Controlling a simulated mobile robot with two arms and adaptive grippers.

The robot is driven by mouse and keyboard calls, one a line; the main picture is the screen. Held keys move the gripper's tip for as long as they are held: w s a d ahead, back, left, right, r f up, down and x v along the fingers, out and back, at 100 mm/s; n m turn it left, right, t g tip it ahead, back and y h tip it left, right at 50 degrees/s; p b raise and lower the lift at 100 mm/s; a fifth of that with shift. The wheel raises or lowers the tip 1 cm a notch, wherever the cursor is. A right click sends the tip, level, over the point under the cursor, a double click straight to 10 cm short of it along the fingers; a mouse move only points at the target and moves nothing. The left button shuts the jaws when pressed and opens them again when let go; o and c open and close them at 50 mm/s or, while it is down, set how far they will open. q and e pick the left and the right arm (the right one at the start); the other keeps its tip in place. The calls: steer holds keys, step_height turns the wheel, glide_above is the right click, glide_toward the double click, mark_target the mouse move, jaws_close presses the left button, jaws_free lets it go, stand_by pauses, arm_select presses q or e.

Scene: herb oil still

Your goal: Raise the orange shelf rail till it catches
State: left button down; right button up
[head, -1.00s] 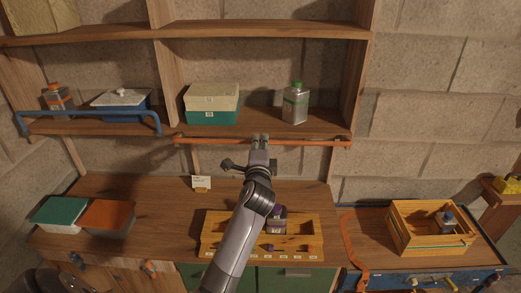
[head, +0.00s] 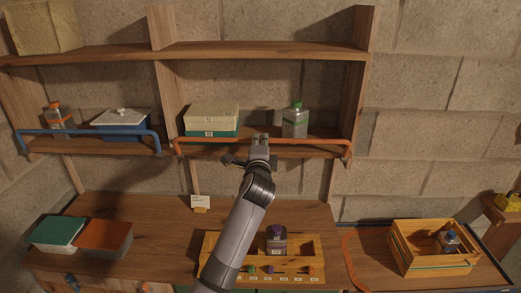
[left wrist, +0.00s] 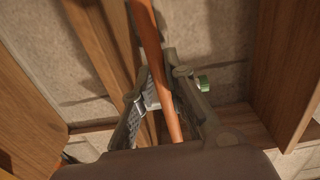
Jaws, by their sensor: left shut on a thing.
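The orange shelf rail (head: 312,141) runs across the front of the right-hand middle shelf bay. It stands just above the shelf board's front edge, with its ends bent down to the board. My left gripper (head: 260,138) is shut on the rail near its middle. In the left wrist view, the rail (left wrist: 147,35) passes between the fingers of the gripper (left wrist: 160,95). Whether the rail's ends have caught cannot be told. My right gripper is not in view.
A cream and green box (head: 212,120) and a green-capped bottle (head: 295,122) stand behind the rail. A blue rail (head: 88,132) fronts the left bay. Below are a wooden tray (head: 211,245) with a purple-capped jar (head: 276,240), and a wooden crate (head: 432,260).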

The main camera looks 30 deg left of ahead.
arm_select(q)
steer(key=shift+w+a+r, duration=0.25)
steer(key=shift+w+r, duration=0.15)
steer(key=shift+r, duration=0.25)
steer(key=shift+w+a+r+t, duration=0.3)
steer(key=shift+w+r, duration=0.15)
steer(key=shift+w, duration=0.1)
steer(key=c, duration=2.3)
jaws_free()
steer(key=shift+w+a, duration=0.25)
steer(key=shift+w, duration=0.1)
steer(key=shift+o, duration=0.6)
steer(key=shift+w+a+r, duration=0.2)
steer(key=shift+w+r, duration=0.05)
steer(key=shift+r, duration=0.2)
steer(key=shift+o, duration=0.7)
steer(key=shift+w+a+r, duration=0.1)
steer(key=shift+w, duration=0.05)
steer(key=shift+o, duration=0.6)
steer(key=shift+w+a, duration=0.1)
steer(key=shift+w, duration=0.05)
steer(key=o, duration=0.5)
steer(key=shift+f, duration=0.2)
steer(key=shift+o, duration=0.3)
